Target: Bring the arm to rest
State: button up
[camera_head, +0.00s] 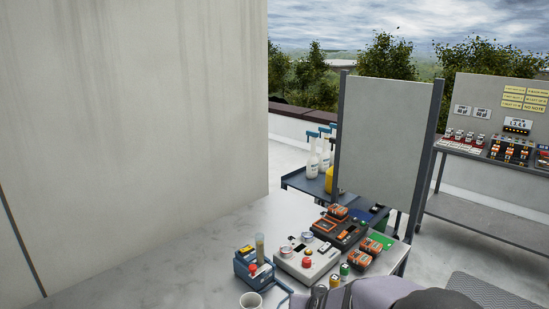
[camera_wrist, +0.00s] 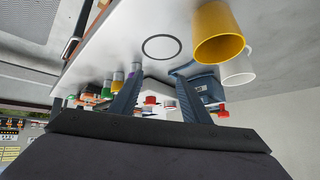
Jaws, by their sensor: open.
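My gripper (camera_wrist: 158,72) shows in the wrist view, its two dark fingers spread apart with nothing held between them. Past the fingertips lies the pale table top (camera_wrist: 112,45), with a thin dark ring marking (camera_wrist: 162,47) on it. A yellow mug (camera_wrist: 217,35) and a white mug (camera_wrist: 238,72) are to the right of the fingers, apart from them. In the head view parts of my arm show at the bottom right; the fingers cannot be made out there.
On the table (camera_head: 150,283) in the head view are a blue device (camera_head: 253,270), a grey control box (camera_head: 307,260), a dark charger (camera_head: 338,232), orange battery packs (camera_head: 368,250), small coloured cylinders (camera_head: 345,270) and a white cup (camera_head: 250,301). A grey panel (camera_head: 385,135) stands behind. The table's left is clear.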

jog(key=s+d+g+p, duration=0.1)
jog(key=s+d+g, duration=0.15)
jog(key=s, duration=0.65)
jog(key=s+d+f+n+g+p, duration=0.1)
jog(key=s+g, duration=0.2)
jog(key=s, duration=0.6)
jog(key=s+d+g, duration=0.2)
jog(key=s+g, duration=0.1)
jog(key=s, duration=0.6)
notch_tip(320, 180, down, 46)
jog(key=b, duration=4.6)
jog(key=shift+f+h, duration=0.25)
jog(key=shift+h, duration=0.15)
jog(key=shift+s+r, duration=0.1)
